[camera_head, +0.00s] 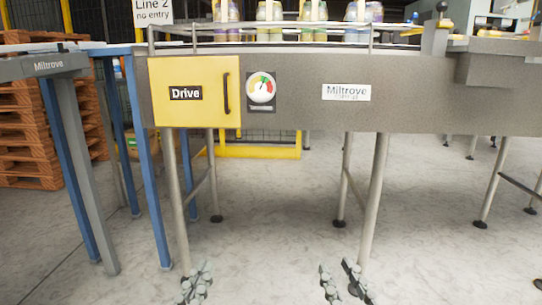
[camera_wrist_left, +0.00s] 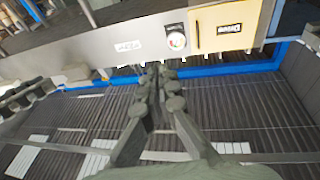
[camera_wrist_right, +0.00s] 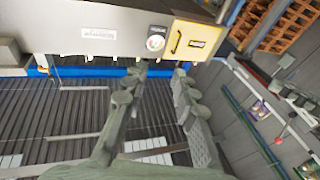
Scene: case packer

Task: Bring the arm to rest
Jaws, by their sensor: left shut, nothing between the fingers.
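My left gripper (camera_head: 196,283) is low in the head view, in front of the conveyor and well below its top. In the left wrist view its fingertips (camera_wrist_left: 163,85) meet, and nothing is between them. My right gripper (camera_head: 344,282) is also low in the head view, to the right of the left one. In the right wrist view its two fingers (camera_wrist_right: 161,82) stand apart, with a clear gap and nothing held. Both grippers are apart from the conveyor and from each other. Most of both arms is out of the head view.
A grey conveyor (camera_head: 300,95) on metal legs spans the scene, with a yellow Drive box (camera_head: 195,92) and a round gauge (camera_head: 261,88) on its side. Several filled bottles (camera_head: 270,20) stand on it behind a rail. Wooden pallets (camera_head: 22,130) are stacked at left. Floor below is open.

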